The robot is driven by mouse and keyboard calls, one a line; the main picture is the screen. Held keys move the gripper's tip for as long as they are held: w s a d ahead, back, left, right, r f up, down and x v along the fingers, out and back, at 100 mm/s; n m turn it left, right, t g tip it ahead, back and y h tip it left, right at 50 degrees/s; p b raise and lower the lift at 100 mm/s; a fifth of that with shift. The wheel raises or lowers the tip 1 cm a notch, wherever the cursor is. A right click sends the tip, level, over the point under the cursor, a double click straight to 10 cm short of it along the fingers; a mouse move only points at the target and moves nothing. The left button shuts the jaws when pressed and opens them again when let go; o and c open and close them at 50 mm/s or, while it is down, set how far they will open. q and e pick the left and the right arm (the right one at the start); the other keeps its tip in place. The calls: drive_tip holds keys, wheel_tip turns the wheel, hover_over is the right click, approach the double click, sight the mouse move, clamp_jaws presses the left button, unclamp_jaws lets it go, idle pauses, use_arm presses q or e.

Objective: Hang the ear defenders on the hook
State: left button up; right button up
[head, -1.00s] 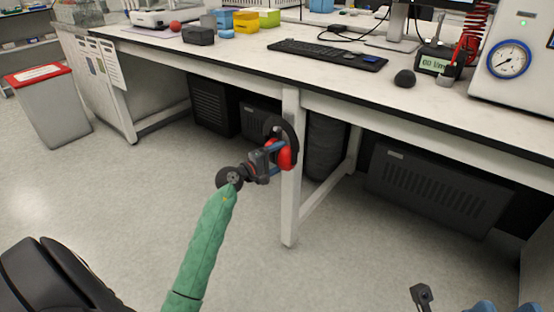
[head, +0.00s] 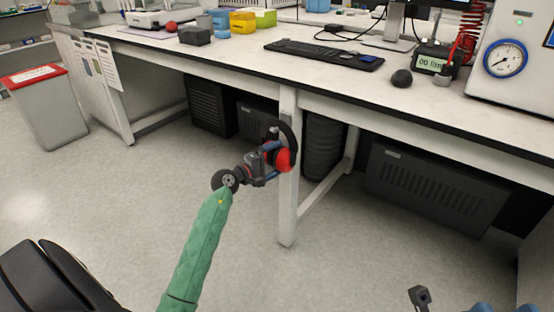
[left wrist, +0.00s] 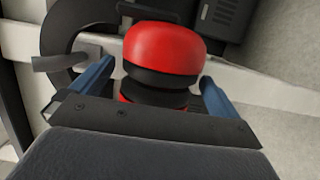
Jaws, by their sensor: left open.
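The ear defenders (head: 283,158) have red cups and a black headband and are at the white desk leg. In the left wrist view a red cup (left wrist: 163,50) sits between my blue fingers, with gaps at its sides. The grey hook (left wrist: 66,61) crosses the black band at the left of that view; its end also shows in the head view (head: 272,132). The band looks looped at the hook, but its contact is hard to tell. My left gripper (head: 272,161) is open around the cup. Blue tips of my right gripper (head: 490,307) barely show at the bottom edge.
The desk (head: 230,62) carries a keyboard (head: 325,54), a mouse (head: 401,78) and several boxes. Dark units stand under it, one at the right (head: 435,185). A red-lidded bin (head: 45,110) stands at the left. The floor in front is clear.

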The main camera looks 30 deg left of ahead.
use_arm(q)
drive_tip(key=v, duration=0.6)
drive_tip(key=shift+s, duration=0.3)
drive_tip(key=shift+a, duration=0.15)
